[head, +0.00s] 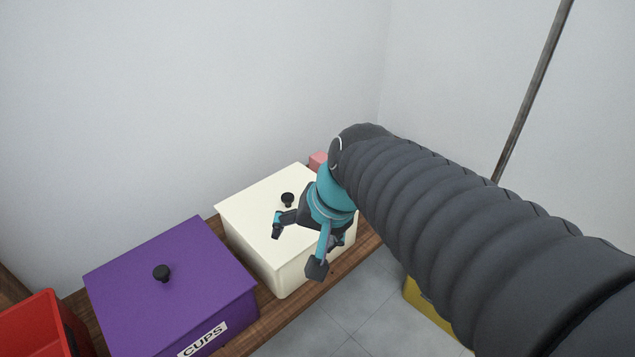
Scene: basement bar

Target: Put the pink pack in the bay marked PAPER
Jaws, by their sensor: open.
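A small pink object (317,160), possibly the pink pack, shows at the back right corner of the cream box; my arm hides most of it. My gripper (297,252) is open, with nothing seen between its fingers. In the picture it lies across the front right part of the cream lidded box (250,225); I cannot tell how far above it is. No PAPER marking can be read in this view. My arm covers the right side of the shelf.
A purple lidded box (180,275) with a black knob and a CUPS label (203,338) stands left of the cream box. A red bin (35,325) is at far left. All stand on a wooden shelf (330,285).

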